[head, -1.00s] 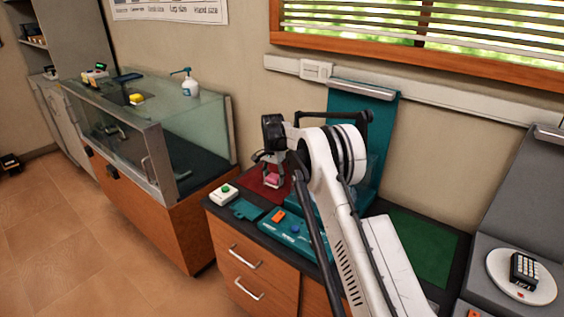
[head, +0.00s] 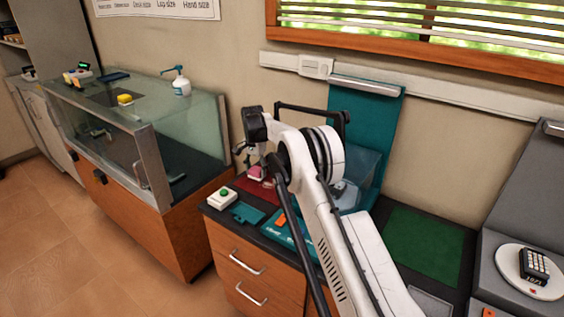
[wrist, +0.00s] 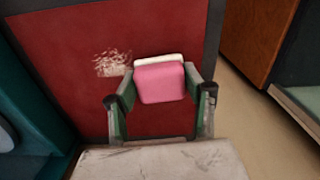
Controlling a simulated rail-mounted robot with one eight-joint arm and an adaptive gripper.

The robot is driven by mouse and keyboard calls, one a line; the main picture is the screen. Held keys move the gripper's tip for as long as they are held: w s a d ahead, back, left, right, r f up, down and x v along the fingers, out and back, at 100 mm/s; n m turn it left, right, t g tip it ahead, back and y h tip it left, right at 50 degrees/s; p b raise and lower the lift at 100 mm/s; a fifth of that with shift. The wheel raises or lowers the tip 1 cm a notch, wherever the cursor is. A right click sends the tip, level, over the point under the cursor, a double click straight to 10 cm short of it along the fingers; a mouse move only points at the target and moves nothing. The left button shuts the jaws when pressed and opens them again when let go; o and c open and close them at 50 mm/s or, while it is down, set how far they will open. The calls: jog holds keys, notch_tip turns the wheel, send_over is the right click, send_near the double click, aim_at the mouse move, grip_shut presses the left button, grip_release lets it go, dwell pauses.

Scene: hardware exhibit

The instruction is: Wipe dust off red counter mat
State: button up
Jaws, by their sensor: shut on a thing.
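The red counter mat (wrist: 70,45) fills much of the wrist view and shows partly behind my arm in the head view (head: 270,190). A patch of pale dust (wrist: 113,63) lies on the mat, left of my gripper. My gripper (wrist: 160,90) is shut on a pink and white sponge (wrist: 160,82), with one finger on each side of it. The sponge also shows in the head view (head: 256,173), over the mat. I cannot tell whether the sponge touches the mat.
A white box with a green button (head: 222,198) stands at the counter's front left corner. A teal panel (head: 365,120) rises behind. A green mat (head: 425,243) lies clear to the right. A glass display case (head: 190,130) stands left, across a gap.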

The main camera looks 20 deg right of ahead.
aim_at(257, 170)
jog(key=r, duration=0.2)
jog(key=shift+s+d+r, duration=0.15)
jog(key=shift+s+r, duration=0.1)
jog(key=shift+r, duration=0.15)
jog(key=shift+w+r+p, duration=0.1)
jog(key=shift+r+p, duration=0.15)
jog(key=shift+p, duration=0.1)
jog(key=shift+r+p, duration=0.55)
jog(key=shift+r, duration=1.5)
